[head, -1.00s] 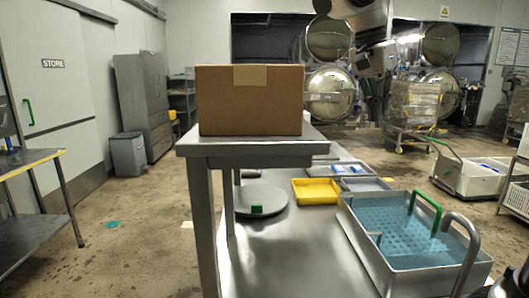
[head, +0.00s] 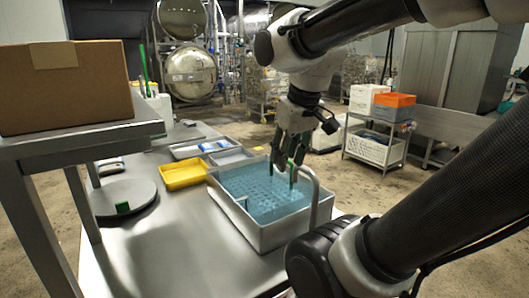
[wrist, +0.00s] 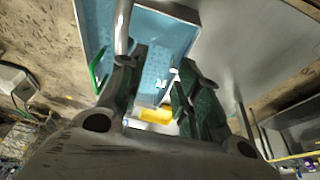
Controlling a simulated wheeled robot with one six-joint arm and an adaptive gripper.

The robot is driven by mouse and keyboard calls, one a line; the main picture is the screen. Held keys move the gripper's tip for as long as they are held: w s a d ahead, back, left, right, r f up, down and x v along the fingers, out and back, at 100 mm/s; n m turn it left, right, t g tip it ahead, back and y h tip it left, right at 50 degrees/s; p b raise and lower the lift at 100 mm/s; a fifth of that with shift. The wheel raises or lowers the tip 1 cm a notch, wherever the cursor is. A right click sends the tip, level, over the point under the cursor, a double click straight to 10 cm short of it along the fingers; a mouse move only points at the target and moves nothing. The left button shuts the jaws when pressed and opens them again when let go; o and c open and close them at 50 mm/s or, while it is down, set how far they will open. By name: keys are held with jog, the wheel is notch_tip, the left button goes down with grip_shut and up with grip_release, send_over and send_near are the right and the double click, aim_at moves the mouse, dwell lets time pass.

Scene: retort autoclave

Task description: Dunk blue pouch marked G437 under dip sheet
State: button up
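The steel dip tank (head: 262,240) stands on the bench in the head view, full of blue liquid. A perforated dip sheet (head: 255,188) shows inside it, with a green handle (head: 292,172) on its right side. My gripper (head: 287,160) is over the back right of the tank, its fingers pointing down. The wrist view shows its two dark fingers apart with a gap between them (wrist: 160,75). Small white marks show there against blue; I cannot tell what they belong to. Blue-and-white pouches (head: 212,146) lie in a grey tray behind the tank. The marking G437 is not readable.
A yellow tray (head: 183,176) sits left of the tank. A round plate (head: 115,197) with a small green block lies farther left. A cardboard box (head: 62,88) stands on a raised shelf. A bent steel pipe (head: 316,195) rises at the tank's right front.

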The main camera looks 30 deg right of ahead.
jog(key=w+d+f+g+h, duration=0.1)
jog(key=w+d+f+g, duration=0.1)
jog(key=w+d, duration=0.7)
jog(key=w+d+f+g+h, duration=0.15)
jog(key=w+d, duration=0.35)
jog(key=w, duration=0.8)
jog(key=shift+y, duration=0.35)
jog(key=f, duration=0.4)
jog(key=d+f, duration=0.1)
jog(key=f, duration=0.2)
jog(key=shift+s+f, duration=0.1)
grip_shut()
